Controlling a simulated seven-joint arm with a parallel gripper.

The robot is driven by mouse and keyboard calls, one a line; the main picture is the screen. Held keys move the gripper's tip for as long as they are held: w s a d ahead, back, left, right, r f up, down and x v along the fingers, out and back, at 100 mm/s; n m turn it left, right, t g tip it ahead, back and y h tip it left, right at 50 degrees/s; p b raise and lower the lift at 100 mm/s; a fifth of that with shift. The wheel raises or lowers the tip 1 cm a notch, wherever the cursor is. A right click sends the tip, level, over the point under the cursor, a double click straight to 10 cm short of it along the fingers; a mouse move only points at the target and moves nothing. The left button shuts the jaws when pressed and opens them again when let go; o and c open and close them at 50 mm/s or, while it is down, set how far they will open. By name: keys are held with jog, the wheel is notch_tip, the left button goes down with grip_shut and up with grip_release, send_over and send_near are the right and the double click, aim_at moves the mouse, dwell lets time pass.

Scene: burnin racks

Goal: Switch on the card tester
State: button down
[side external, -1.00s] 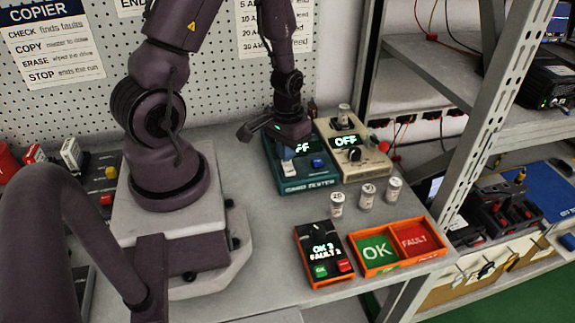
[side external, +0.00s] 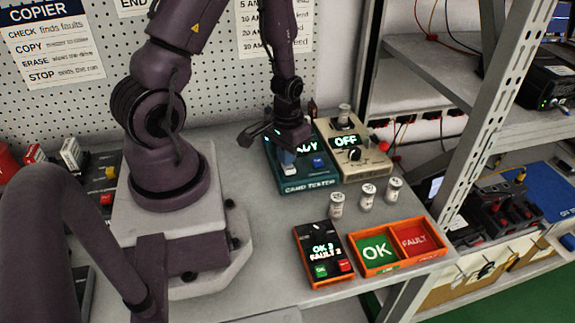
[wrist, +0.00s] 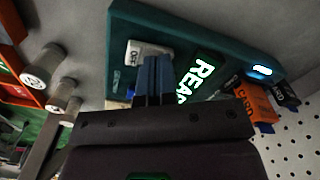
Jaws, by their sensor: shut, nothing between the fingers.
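The card tester (side external: 305,183) is a teal box at the back of the bench; it also shows in the wrist view (wrist: 125,25). Its lit display (side external: 309,145) is partly hidden by my gripper and ends in "DY"; in the wrist view the display (wrist: 200,78) shows "REA". A pale switch (wrist: 148,47) marked "OFF" lies right at my fingertips. My gripper (wrist: 158,60) is shut and empty, pointing down at this switch; it also shows in the side view (side external: 288,155). Whether the tips touch the switch is unclear. A blue button (side external: 318,162) sits right of the switch.
A beige tester (side external: 368,165) reading "OFF" stands close on the right. Several white cylinders (side external: 337,204) stand in front. An orange-edged counter box (side external: 322,255) and an orange tray (side external: 390,268) marked "OK" and "FAULT" sit at the front. A shelf post (side external: 480,140) rises at right.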

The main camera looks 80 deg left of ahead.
jog(key=shift+r, duration=3.5)
jog(key=shift+s, duration=0.1)
jog(key=s+d+r, duration=0.1)
notch_tip(320, 180, up, 11)
jog(key=m, duration=0.2)
send_over(282, 172)
jog(key=d, duration=0.5)
jog(key=s+d+r+m+t, duration=0.2)
jog(key=d+r+m+t, duration=0.2)
jog(key=d+r, duration=0.3)
notch_tip(282, 172, up, 4)
jog(key=shift+d+f+t, duration=0.1)
jog(key=shift+d+t, duration=0.05)
jog(key=shift+t, duration=0.65)
